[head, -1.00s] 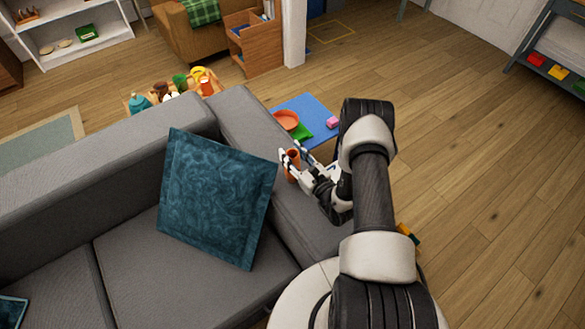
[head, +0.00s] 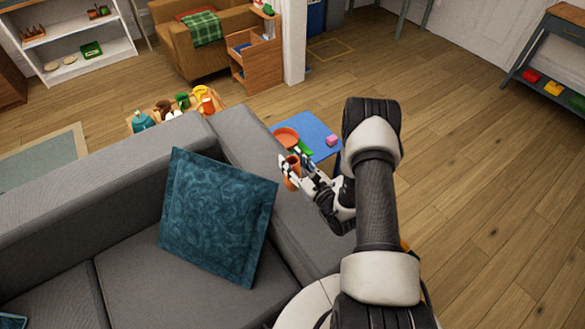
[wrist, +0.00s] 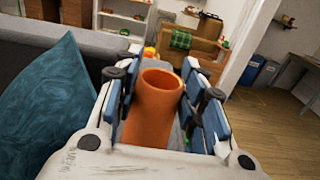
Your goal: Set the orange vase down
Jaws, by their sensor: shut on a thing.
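The orange vase (wrist: 152,108) stands upright between my gripper's two blue-padded fingers in the wrist view, its open mouth facing up. In the head view the vase (head: 291,173) shows small at the end of my arm. My gripper (head: 293,165) is shut on it, over or beside the right arm of the grey sofa (head: 235,133). I cannot tell the gap between the vase's base and the sofa; the base is hidden in the wrist view.
A blue low table (head: 318,128) beyond the sofa arm holds an orange dish (head: 286,137), a green item and a pink block (head: 331,140). A teal cushion (head: 217,215) leans on the sofa. A wooden tray of several items stands behind the sofa. Floor on the right is open.

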